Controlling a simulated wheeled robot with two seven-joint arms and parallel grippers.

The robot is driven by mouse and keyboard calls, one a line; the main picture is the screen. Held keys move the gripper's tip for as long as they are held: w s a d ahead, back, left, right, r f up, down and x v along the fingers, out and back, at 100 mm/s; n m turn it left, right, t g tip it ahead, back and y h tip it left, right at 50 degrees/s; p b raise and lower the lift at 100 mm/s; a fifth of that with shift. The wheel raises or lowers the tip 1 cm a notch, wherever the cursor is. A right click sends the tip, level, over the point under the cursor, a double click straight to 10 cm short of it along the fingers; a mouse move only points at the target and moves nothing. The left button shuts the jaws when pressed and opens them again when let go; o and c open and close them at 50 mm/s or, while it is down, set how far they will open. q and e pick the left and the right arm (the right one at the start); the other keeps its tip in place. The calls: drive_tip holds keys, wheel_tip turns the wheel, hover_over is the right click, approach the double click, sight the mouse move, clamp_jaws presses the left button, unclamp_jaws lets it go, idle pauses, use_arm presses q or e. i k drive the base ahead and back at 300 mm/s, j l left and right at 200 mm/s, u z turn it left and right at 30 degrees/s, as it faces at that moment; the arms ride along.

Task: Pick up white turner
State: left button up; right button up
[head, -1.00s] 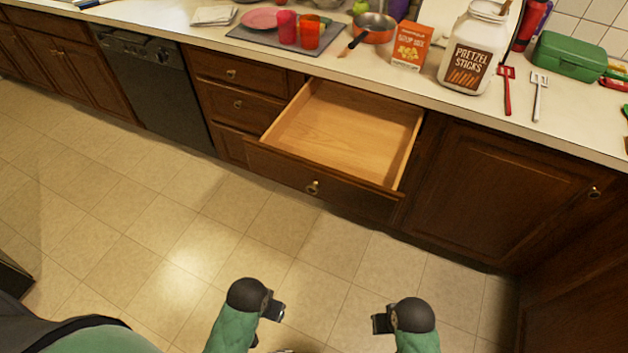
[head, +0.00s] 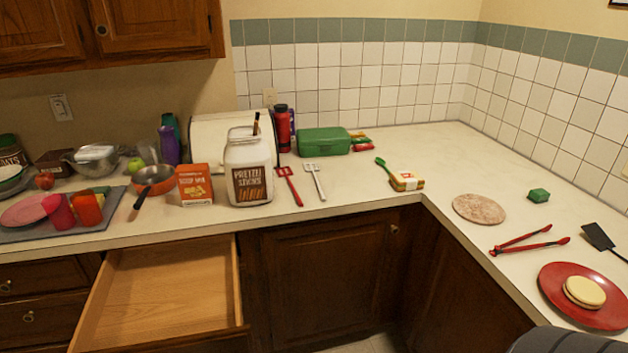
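The white turner (head: 315,179) lies on the counter in the head view, with its slotted head toward the wall and its handle toward the counter's front edge. A red turner (head: 289,185) lies just to its left, apart from it. My grippers do not show in the current head view.
A pretzel jar (head: 249,168) stands left of the turners and a green box (head: 324,141) behind them. An open, empty drawer (head: 160,294) juts out below the counter at left. The counter (head: 350,187) right of the white turner is clear.

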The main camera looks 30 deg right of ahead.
sight(323, 199)
drive_tip(key=j+z, duration=0.1)
drive_tip(key=j, duration=0.2)
drive_tip(key=i+j+z, duration=0.1)
drive_tip(key=j, duration=0.25)
drive_tip(key=z, duration=1.5)
